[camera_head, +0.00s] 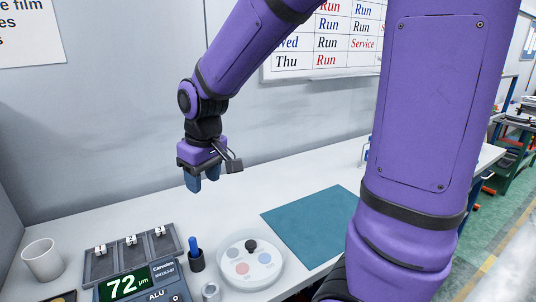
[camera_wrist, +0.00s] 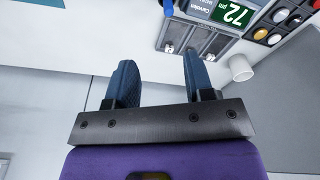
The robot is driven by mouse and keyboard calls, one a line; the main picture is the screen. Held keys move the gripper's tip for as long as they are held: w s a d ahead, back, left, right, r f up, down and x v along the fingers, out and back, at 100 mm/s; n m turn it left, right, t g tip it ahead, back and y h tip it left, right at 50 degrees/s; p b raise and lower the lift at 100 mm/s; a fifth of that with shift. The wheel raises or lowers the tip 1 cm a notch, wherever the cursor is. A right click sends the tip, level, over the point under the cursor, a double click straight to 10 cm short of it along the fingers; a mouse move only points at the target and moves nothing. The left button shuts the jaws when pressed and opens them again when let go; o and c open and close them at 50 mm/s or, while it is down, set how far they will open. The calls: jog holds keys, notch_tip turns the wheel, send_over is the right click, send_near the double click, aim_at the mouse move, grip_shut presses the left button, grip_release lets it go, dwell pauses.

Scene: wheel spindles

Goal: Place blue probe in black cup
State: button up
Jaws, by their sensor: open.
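The blue probe (camera_head: 193,245) stands nearly upright with its lower end inside the small black cup (camera_head: 197,263). The cup stands on the white table between the thickness gauge and the round white dish. My gripper (camera_head: 203,183) hangs in the air above and behind the cup, near the wall, and touches nothing. In the wrist view its two blue fingers (camera_wrist: 160,75) are spread apart with nothing between them.
The gauge (camera_head: 124,285) reads 72, with a grey three-slot tray (camera_head: 130,262) behind it. A white mug (camera_head: 42,260) stands left. A white dish (camera_head: 270,278) with several discs and a small metal cylinder (camera_head: 211,291) are near the cup. A teal mat (camera_head: 310,225) lies bare.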

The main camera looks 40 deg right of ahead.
jog(key=s+d+r+m+t, duration=0.1)
jog(key=s+d+r, duration=0.1)
jog(key=s+r, duration=0.3)
jog(key=s+d+r+m+t, duration=0.2)
jog(key=s+r, duration=0.3)
jog(key=s, duration=0.7)
jog(key=shift+s+r+t, duration=0.15)
jog(key=shift+t, duration=0.15)
